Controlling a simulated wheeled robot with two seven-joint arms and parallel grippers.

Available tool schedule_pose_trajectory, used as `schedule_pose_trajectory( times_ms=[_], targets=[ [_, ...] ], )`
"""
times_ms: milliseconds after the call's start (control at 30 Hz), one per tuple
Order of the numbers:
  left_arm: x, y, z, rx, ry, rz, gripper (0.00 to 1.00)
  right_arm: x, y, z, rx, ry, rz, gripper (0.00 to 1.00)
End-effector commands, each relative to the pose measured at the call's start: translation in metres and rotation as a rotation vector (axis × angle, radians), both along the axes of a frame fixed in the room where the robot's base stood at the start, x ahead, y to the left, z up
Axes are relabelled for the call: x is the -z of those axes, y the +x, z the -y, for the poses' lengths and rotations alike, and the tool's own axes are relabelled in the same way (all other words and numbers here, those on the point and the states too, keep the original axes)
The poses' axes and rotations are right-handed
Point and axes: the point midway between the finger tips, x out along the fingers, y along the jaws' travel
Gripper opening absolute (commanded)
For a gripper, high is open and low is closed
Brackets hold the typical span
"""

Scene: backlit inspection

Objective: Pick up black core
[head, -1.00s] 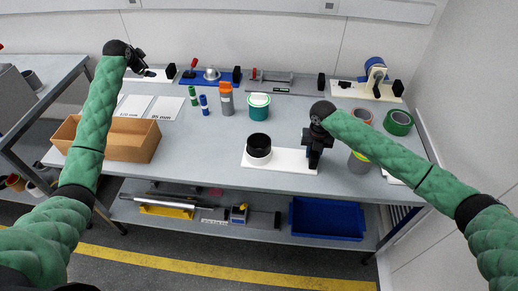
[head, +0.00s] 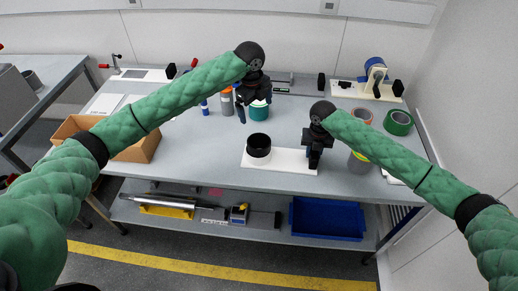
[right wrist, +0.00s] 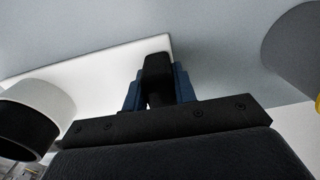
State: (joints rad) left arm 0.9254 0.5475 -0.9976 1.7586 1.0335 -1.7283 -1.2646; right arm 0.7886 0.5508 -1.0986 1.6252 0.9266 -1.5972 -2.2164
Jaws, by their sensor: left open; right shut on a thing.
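The black core (head: 259,141) is a dark ring-shaped cylinder seated upright in a white ring (head: 259,158) on a white base plate (head: 286,155). The core also shows at the lower left of the right wrist view (right wrist: 22,132). My right gripper (head: 314,160) is shut on a black block (right wrist: 156,68) at the plate's right end, with blue fingers on both sides of it. My left gripper (head: 241,112) is open and points down, behind and slightly left of the core and apart from it. It partly hides a teal-and-white container (head: 260,111).
A grey-and-orange bottle (head: 227,102) stands close left of my left gripper. A cardboard box (head: 142,148) is at the left, partly behind my left arm. Tape rolls (head: 398,122) are at the right. Bench front left of the plate is clear.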

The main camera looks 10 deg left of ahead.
Motion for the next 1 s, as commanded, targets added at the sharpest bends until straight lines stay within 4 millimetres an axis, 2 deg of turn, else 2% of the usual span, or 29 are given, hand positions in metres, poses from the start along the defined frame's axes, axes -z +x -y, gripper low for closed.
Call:
schedule_pose_trajectory(
  times_ms=[100, 267, 467, 733, 1000],
  targets=[
    [0.007, -0.023, 0.01, 0.083, 0.051, -0.044, 1.0, 0.003, -0.002, 0.0, -0.001, -0.002, -0.004, 0.0],
    [0.014, -0.038, 0.015, 0.133, 0.081, -0.075, 1.0, 0.003, -0.002, 0.0, -0.001, -0.002, -0.004, 0.0],
    [0.032, -0.039, 0.016, 0.138, 0.083, -0.078, 1.0, 0.003, -0.002, 0.0, -0.001, -0.002, -0.004, 0.0],
    [0.073, -0.039, 0.015, 0.136, 0.082, -0.078, 1.0, 0.003, -0.002, 0.0, -0.001, -0.002, -0.004, 0.0],
    [0.09, -0.038, 0.016, 0.135, 0.083, -0.077, 1.0, 0.003, -0.002, 0.0, 0.0, -0.002, -0.004, 0.0]
  ],
)
